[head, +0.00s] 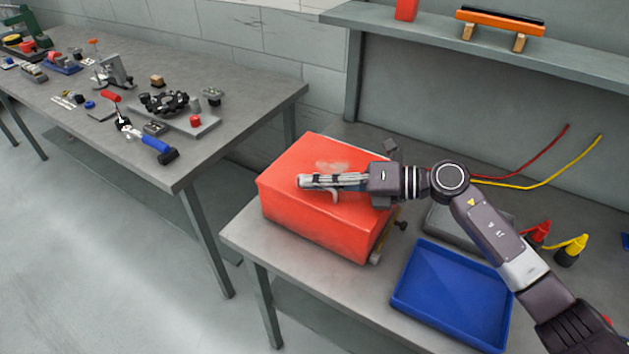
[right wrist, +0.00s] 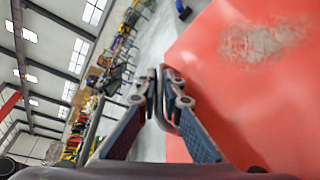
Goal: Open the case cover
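The case is a red box (head: 310,229) on the near bench. Its red cover (head: 310,152) lies flat on top, with a pale worn patch that also shows on the cover in the right wrist view (right wrist: 262,42). My right gripper (head: 304,181) lies low over the cover, its fingers pointing left. In the right wrist view the fingertips (right wrist: 162,74) are drawn together around a thin, curved grey handle (right wrist: 161,112). The fingers hide part of the handle. Whether a gap runs under the cover cannot be told. My left gripper is out of view.
A blue tray (head: 452,293) sits right of the case on the near bench (head: 246,240). A shelf (head: 480,55) runs along the back. A second bench (head: 225,90) with tools stands left, beyond open floor.

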